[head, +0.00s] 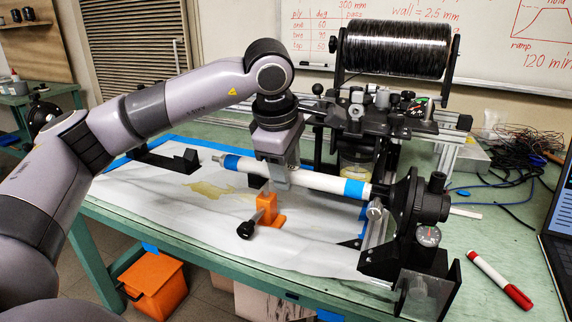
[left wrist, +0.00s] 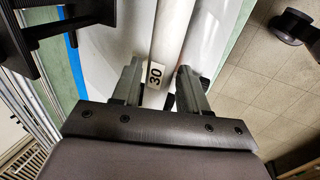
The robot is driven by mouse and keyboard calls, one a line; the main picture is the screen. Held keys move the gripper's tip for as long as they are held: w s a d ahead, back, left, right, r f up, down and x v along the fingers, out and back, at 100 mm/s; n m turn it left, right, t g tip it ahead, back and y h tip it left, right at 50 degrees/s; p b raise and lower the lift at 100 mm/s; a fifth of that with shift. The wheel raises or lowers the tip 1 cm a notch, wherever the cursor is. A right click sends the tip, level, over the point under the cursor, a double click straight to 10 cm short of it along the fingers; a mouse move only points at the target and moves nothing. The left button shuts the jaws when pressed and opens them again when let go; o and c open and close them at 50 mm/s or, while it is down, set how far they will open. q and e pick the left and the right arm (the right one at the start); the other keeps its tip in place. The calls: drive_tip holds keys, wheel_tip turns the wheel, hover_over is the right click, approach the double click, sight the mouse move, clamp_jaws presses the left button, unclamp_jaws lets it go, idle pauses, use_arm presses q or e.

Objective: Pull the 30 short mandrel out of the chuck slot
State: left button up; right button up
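The 30 short mandrel (head: 325,180) is a white tube with blue tape bands near both ends. It lies level above the table, and its right end meets the dark chuck (head: 412,205). The slot itself is hidden. My left gripper (head: 277,180) reaches down onto the mandrel left of its middle. In the left wrist view, the fingers of the left gripper (left wrist: 162,82) flank the white mandrel (left wrist: 172,35) closely on both sides and look shut on it. A tag reading 30 (left wrist: 155,75) shows between them. My right gripper is out of view.
An orange stand with a black knob (head: 268,212) is in front of the mandrel. A black support (head: 165,158) stands at left. The black tow spool (head: 397,49) and its carriage are behind. A red marker (head: 500,280) and a laptop (head: 560,235) are at right.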

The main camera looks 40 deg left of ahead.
use_arm(q)
clamp_jaws()
drive_tip(key=c, duration=0.6)
unclamp_jaws()
drive_tip(key=shift+c, duration=0.2)
drive_tip(key=shift+r, duration=0.2)
drive_tip(key=shift+r+p, duration=1.3)
drive_tip(key=shift+r, duration=0.25)
drive_tip(key=shift+r+p, duration=1.15)
drive_tip(key=shift+r, duration=0.35)
drive_tip(key=shift+r, duration=0.1)
drive_tip(key=shift+r+p, duration=1.15)
drive_tip(key=shift+r, duration=0.25)
